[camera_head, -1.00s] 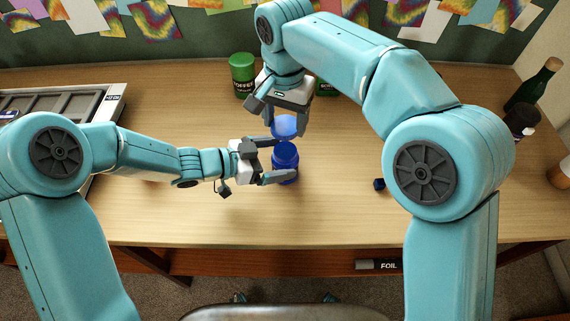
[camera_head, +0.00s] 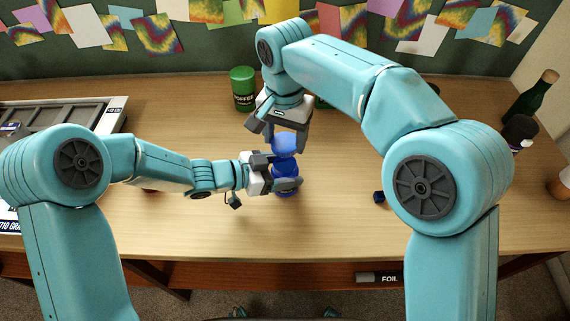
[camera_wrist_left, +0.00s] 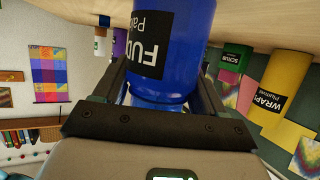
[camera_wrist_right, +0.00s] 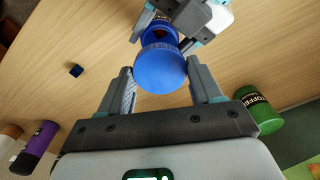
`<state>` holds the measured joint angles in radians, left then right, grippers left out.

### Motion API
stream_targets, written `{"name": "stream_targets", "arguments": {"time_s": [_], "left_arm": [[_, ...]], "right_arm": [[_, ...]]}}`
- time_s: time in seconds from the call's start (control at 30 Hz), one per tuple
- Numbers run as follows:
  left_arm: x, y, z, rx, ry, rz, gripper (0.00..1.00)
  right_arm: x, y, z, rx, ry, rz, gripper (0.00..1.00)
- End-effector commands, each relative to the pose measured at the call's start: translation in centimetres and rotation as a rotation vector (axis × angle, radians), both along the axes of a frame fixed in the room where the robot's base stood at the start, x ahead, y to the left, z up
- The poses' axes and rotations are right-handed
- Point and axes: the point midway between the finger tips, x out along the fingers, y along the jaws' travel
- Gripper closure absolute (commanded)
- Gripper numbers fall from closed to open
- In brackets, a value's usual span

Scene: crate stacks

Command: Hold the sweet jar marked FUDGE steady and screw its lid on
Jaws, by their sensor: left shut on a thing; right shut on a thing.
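The blue jar (camera_head: 286,191) stands on the table in the head view. Its label, partly cut off, shows "FUD" in the left wrist view (camera_wrist_left: 178,55). My left gripper (camera_head: 283,172) is shut on the jar from the left, one finger on each side. The blue lid (camera_head: 285,142) is in my right gripper (camera_head: 284,134), which points down above the jar and is shut on it. In the right wrist view the lid (camera_wrist_right: 160,70) is between the fingers, and part of the jar's dark opening (camera_wrist_right: 158,34) shows past its edge. The lid appears above the jar, off-centre from this angle.
A green jar (camera_head: 243,88) stands behind the grippers. A small dark blue cube (camera_head: 379,197) lies to the right. A grey tray (camera_head: 60,118) is at the left, and a dark green bottle (camera_head: 530,97) at the far right. The front middle of the table is clear.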

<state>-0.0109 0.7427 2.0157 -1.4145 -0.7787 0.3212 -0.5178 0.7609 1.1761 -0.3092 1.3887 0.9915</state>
Motion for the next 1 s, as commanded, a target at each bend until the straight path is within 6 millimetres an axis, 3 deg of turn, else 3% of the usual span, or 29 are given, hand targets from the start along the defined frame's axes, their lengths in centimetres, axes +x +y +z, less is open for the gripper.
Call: {"name": "stream_targets", "arguments": {"time_s": [0.27,0.8,1.0], "left_arm": [[0.0,0.0,-0.1,0.001,0.0,0.0,0.84],[0.0,0.0,-0.1,0.001,0.002,0.0,0.84],[0.0,0.0,-0.1,0.002,0.002,0.0,0.84]], "right_arm": [[-0.1,-0.1,-3.7,-0.001,0.001,-0.001,0.68],[0.0,0.0,-3.9,-0.001,0.0,-0.001,0.68],[0.0,0.0,-4.9,-0.001,0.001,0.0,0.68]]}}
